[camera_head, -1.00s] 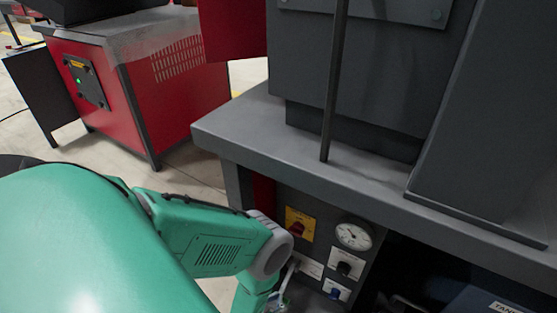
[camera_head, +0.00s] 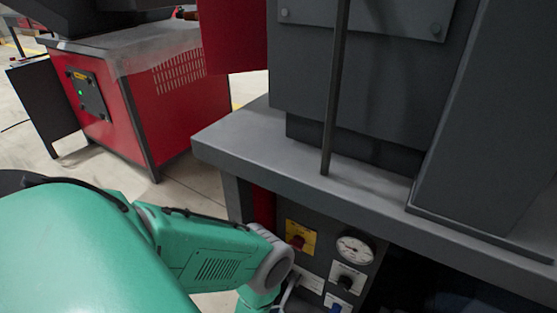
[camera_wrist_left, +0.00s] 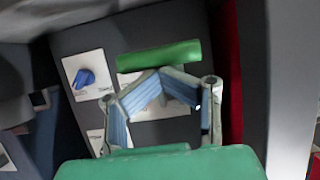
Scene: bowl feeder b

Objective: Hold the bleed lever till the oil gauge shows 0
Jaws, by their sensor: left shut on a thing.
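The oil gauge (camera_head: 355,250) is a round white dial on the dark panel; its needle is too small to read. My left gripper (camera_wrist_left: 165,78), with blue finger links, is shut at a green bar (camera_wrist_left: 160,55) in the left wrist view. The bar looks like the bleed lever's handle, but the fingers and their links hide where they grip it. In the head view the left gripper is mostly cut off by the bottom edge, below my green arm, and the lever does not show clearly. My right gripper is not in view.
Around the gauge sit a red switch on a yellow plate (camera_head: 299,238), a black knob (camera_head: 346,282) and a blue knob (camera_wrist_left: 85,78). The grey machine table (camera_head: 270,150) overhangs the panel. A red cabinet (camera_head: 185,110) stands at the back left, with open floor between.

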